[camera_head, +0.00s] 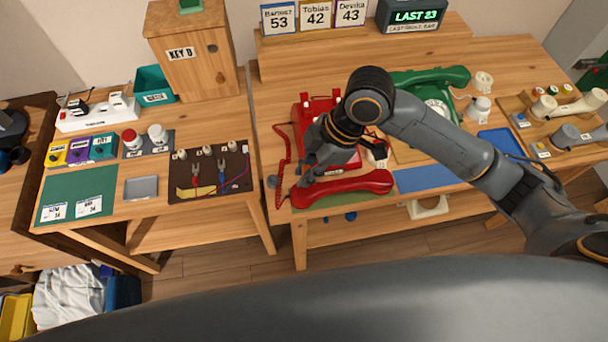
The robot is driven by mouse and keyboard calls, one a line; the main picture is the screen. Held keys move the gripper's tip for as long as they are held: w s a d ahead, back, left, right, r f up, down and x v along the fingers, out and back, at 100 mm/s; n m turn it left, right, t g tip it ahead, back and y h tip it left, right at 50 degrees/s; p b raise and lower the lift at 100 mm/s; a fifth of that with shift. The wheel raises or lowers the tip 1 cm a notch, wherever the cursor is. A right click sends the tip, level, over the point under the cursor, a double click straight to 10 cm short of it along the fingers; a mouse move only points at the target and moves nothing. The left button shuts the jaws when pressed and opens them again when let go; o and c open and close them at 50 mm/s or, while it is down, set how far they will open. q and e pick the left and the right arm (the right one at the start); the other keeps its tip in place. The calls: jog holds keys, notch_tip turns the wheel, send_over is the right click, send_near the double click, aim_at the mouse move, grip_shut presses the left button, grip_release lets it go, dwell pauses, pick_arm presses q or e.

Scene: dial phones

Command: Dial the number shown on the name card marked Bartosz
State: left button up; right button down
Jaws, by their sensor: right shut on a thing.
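The name card marked Bartosz (279,18) stands at the left of the back shelf and shows 53. A red phone (318,104) stands on the front table, partly hidden behind my right arm. Its red handset (355,187) lies off the phone, in front of it near the table's front edge. My right gripper (308,176) reaches down over the red phone and is shut on the handset near its left end. The grip itself is small and partly hidden by the fingers. My left gripper is not in view.
Cards for 42 (316,14) and 43 (350,12) stand beside the Bartosz card, with a display (412,16) reading LAST 23. A green phone (430,82) stands behind my right arm. A blue mat (425,178) lies bare right of the handset. The left table holds tools and a key box.

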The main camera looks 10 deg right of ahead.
pick_arm(q)
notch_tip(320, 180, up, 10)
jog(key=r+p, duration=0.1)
jog(key=p, duration=0.8)
pick_arm(e)
jog(key=shift+t, duration=0.7)
jog(key=w+d+f+b, duration=0.1)
jog(key=w+d, duration=0.1)
jog(key=w, duration=0.2)
jog(key=w+d+f+b, duration=0.1)
jog(key=w+d, duration=0.1)
jog(key=w, duration=0.3)
jog(key=w+d+f+b, duration=0.1)
jog(key=w+d+f, duration=0.1)
jog(key=w, duration=0.3)
jog(key=shift+b, duration=0.4)
jog(key=shift+w+f+b, duration=0.4)
jog(key=shift+f+b, duration=0.25)
jog(key=shift+b, duration=0.25)
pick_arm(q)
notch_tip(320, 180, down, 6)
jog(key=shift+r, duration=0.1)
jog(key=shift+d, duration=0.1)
pick_arm(e)
jog(key=shift+w+f, duration=0.15)
jog(key=shift+f, duration=0.2)
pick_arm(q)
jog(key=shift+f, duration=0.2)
